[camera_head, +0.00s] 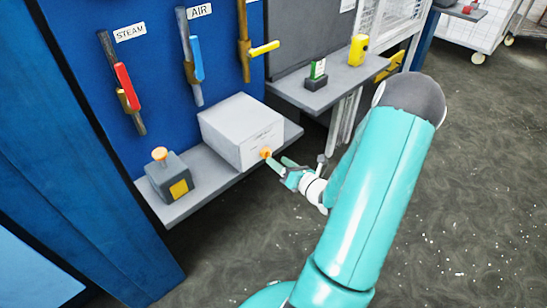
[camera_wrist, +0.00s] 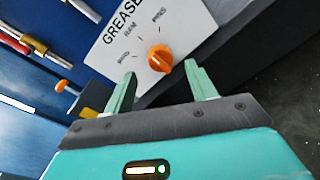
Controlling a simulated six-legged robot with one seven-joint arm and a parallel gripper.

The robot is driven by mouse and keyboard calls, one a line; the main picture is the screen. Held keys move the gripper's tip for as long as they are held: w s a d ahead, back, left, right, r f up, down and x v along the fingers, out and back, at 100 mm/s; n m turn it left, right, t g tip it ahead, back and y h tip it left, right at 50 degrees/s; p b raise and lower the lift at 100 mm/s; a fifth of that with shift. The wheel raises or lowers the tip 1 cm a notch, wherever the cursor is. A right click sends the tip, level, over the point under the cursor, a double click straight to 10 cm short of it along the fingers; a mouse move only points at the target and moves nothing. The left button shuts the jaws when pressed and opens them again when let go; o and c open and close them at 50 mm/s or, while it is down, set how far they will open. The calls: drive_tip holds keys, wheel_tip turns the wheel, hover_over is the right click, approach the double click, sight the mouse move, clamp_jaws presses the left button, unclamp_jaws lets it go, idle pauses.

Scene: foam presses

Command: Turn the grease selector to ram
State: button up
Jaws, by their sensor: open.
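The grease selector is an orange knob (camera_wrist: 160,57) on a light panel (camera_wrist: 113,58) marked GREASE. Several small labels sit around the knob; one reads RAM, up and left of it. I cannot tell for sure which label the knob points at. In the head view the knob (camera_head: 265,152) is on the front of a pale grey box (camera_head: 238,125). My gripper (camera_wrist: 163,86) is open, its two green fingers spread below the knob with a gap to it. In the head view my gripper (camera_head: 284,171) is just right of and below the knob.
The box stands on a grey shelf (camera_head: 215,190) beside a push-button unit (camera_head: 170,176) with an orange button. STEAM (camera_head: 125,84) and AIR (camera_head: 196,58) levers and a yellow-handled lever (camera_head: 262,48) are on the blue panel above. A second shelf (camera_head: 325,90) is at right.

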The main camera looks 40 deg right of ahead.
drive_tip(key=s, duration=0.9)
drive_tip(key=shift+s+r, duration=0.15)
drive_tip(key=shift+r, duration=0.1)
drive_tip(key=shift+a, duration=0.15)
drive_tip(key=w+a+r+n+g+y, duration=0.1)
drive_tip(key=a+r+n+g+y, duration=0.25)
drive_tip(key=a+n, duration=0.4)
drive_tip(key=w+a+r+n+g+y, duration=0.1)
drive_tip(key=a+r+n+g+y, duration=0.25)
drive_tip(key=a+n, duration=0.4)
drive_tip(key=w+a+r+n+g+y, duration=0.2)
drive_tip(key=a+r+n+g+y, duration=0.15)
drive_tip(key=a+n, duration=0.45)
drive_tip(key=s+a+r+n+h, duration=0.3)
drive_tip(key=a+r+n+h, duration=0.1)
drive_tip(key=n, duration=0.5)
drive_tip(key=s+a+r+n+g+h, duration=0.1)
drive_tip(key=s+a+r+n+h, duration=0.2)
drive_tip(key=r+n+h, duration=0.3)
wheel_tip(320, 180, up, 3)
drive_tip(key=n, duration=0.4)
drive_tip(key=shift+s+a+n, duration=0.3)
drive_tip(key=shift+a, duration=0.05)
